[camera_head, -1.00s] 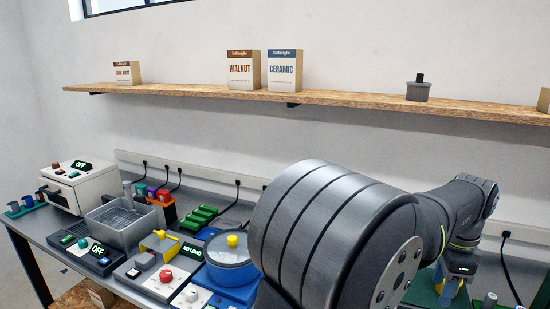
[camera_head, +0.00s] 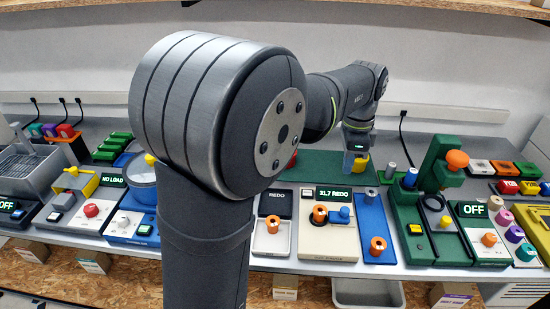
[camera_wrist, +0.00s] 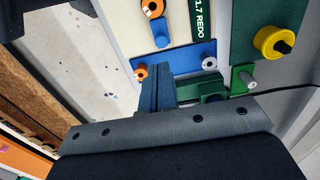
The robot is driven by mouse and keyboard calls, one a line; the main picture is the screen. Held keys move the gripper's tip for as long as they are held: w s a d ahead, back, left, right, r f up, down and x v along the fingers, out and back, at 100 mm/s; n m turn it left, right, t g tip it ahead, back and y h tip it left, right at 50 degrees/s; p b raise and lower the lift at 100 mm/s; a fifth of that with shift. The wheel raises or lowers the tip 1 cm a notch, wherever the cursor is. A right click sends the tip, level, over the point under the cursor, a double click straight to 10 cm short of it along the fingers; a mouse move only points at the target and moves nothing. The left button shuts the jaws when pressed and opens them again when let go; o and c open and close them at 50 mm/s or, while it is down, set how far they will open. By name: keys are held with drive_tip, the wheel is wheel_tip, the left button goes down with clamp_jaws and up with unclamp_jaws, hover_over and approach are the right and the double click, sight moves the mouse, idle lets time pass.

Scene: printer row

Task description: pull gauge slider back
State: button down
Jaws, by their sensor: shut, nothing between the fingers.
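The gauge is a cream block (camera_head: 328,246) with a dark display reading what looks like "X1.7 REDO" (camera_head: 333,192). A blue slider piece (camera_head: 341,215) sits on it beside an orange ring-shaped part (camera_head: 320,214). In the wrist view the gauge's cream face (camera_wrist: 183,12) is at the top, with the blue slider (camera_wrist: 161,34) and orange part (camera_wrist: 153,7). My gripper (camera_wrist: 155,84) is shut and empty, apart from the slider, with a blue plate (camera_wrist: 181,58) between them in the picture.
The blue plate (camera_head: 368,221) right of the gauge carries an orange ring (camera_head: 377,246) and a grey pin (camera_head: 370,196). A tall green stand (camera_head: 436,170) rises further right. A REDO unit (camera_head: 274,239) stands left of the gauge.

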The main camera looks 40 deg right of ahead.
drive_tip(key=n, duration=0.2)
drive_tip(key=n+g+h, duration=0.5)
drive_tip(key=n+g, duration=0.2)
drive_tip(key=n, duration=2.5)
approach(344, 209)
drive_tip(key=s+f, duration=0.1)
drive_tip(key=f, duration=0.1)
drive_tip(key=d+f, duration=0.1)
drive_tip(key=f, duration=0.1)
drive_tip(key=s+f, duration=0.1)
drive_tip(key=f, duration=0.1)
drive_tip(key=shift+s+d+f, duration=0.1)
drive_tip(key=shift+s+d, duration=0.2)
drive_tip(key=shift+s+d, duration=0.9)
